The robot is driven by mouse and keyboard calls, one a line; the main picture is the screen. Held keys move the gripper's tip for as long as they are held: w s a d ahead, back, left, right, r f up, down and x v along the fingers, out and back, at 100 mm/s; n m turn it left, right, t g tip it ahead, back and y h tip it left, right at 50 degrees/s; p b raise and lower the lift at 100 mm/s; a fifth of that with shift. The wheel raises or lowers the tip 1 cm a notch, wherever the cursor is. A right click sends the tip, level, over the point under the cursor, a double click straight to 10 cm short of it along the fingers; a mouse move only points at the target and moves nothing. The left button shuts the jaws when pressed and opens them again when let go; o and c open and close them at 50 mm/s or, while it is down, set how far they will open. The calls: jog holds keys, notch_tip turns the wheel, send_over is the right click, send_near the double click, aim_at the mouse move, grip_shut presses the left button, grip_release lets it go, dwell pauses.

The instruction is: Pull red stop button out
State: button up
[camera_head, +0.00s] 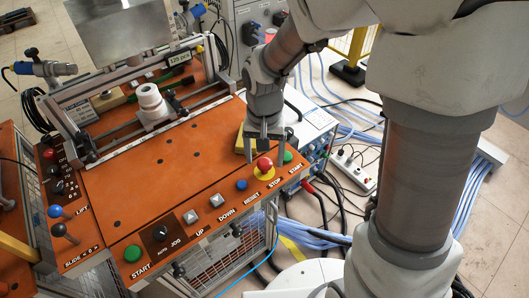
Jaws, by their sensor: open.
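The red stop button (264,164) is a round red mushroom head on a yellow base near the right end of the orange control panel (170,190). The label "STOP" is printed in front of it. My gripper (264,158) points down at the button from behind and above. Its two fingers are apart, one to the left and one to the right of the red head. I cannot tell whether the fingers touch the button or how deep they reach around it.
A green start button (288,156) sits just right of the stop button, close to my right finger. A blue reset button (241,185) is to the left, then grey up and down buttons. A metal frame and white cylinder (151,102) stand behind. Cables lie on the floor at right.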

aim_at(265, 162)
notch_tip(265, 162, up, 18)
jog(key=p, duration=0.2)
jog(key=shift+f, duration=0.25)
jog(key=s+d+r+n+t, duration=0.1)
jog(key=s+d+r+t, duration=0.1)
jog(key=s+d, duration=0.3)
jog(key=s+d+r+n+t, duration=0.1)
jog(key=s+d+r+t, duration=0.1)
jog(key=s+d, duration=0.3)
jog(key=shift+s+d+t, duration=0.35)
jog(key=shift+s+t, duration=0.35)
jog(key=shift+s, duration=0.55)
jog(key=shift+s+d+f, duration=0.1)
jog(key=shift+c, duration=2.2)
